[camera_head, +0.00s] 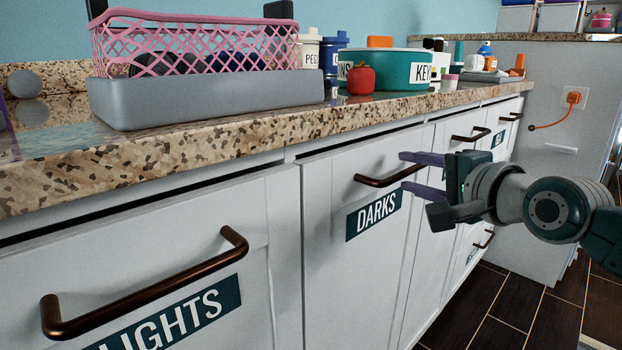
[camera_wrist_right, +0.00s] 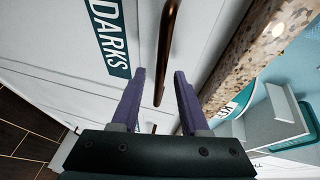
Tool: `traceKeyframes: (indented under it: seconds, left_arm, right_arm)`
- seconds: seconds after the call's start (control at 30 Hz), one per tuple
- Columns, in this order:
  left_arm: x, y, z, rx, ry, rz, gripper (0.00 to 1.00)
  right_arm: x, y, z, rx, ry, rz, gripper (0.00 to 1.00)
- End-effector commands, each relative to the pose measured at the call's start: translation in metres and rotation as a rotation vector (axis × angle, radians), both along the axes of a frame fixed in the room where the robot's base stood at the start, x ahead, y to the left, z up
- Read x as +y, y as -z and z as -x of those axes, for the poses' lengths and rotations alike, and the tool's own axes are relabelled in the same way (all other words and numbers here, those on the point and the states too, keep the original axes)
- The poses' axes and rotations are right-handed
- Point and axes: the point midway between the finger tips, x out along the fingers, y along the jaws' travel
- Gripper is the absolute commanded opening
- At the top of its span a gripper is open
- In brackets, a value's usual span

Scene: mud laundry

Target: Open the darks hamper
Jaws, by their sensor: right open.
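The darks hamper (camera_head: 338,265) is a white front under the granite counter, with a teal DARKS label (camera_head: 374,214) and a bronze bar handle (camera_head: 391,175) along its top. It looks closed. My right gripper (camera_head: 405,172) is open at the right end of that handle, its purple fingers above and below the bar in the head view. In the right wrist view the fingers (camera_wrist_right: 158,75) are apart and the end of the bronze handle (camera_wrist_right: 166,55) lies between them. I cannot tell whether either finger touches it. My left gripper is not in view.
The LIGHTS front (camera_head: 200,240) with its own handle (camera_head: 150,290) is at the left. The counter (camera_head: 220,145) overhangs the fronts and carries a grey tray (camera_head: 205,97) with a pink basket and a teal KEYS bin (camera_head: 385,68). Dark floor (camera_head: 500,310) is free at the lower right.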

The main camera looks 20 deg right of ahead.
Motion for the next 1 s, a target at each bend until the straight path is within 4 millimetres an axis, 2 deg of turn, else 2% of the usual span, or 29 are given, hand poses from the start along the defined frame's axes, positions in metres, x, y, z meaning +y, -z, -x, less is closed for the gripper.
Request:
traceKeyframes:
  seconds: [0.03, 0.2, 0.47, 0.87, 1.0]
  left_arm:
    - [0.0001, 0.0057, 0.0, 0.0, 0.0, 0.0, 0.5]
    - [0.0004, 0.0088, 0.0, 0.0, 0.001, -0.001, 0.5]
    - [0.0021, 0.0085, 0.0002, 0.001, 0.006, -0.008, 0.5]
    - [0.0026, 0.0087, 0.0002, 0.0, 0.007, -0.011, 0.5]
    - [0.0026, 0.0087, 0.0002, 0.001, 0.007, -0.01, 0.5]
  right_arm:
    - [-0.0003, 0.0031, -0.0053, -0.001, 0.0, 0.0, 0.45]
    - [-0.0003, 0.0034, -0.014, 0.001, 0.0, 0.001, 0.45]
    - [-0.0003, 0.0027, -0.0149, 0.001, 0.0, 0.002, 0.45]
    - [-0.0003, 0.0028, -0.0146, 0.001, 0.0, 0.002, 0.02]
    - [-0.0003, 0.0028, -0.0146, 0.001, 0.0, 0.002, 0.0]
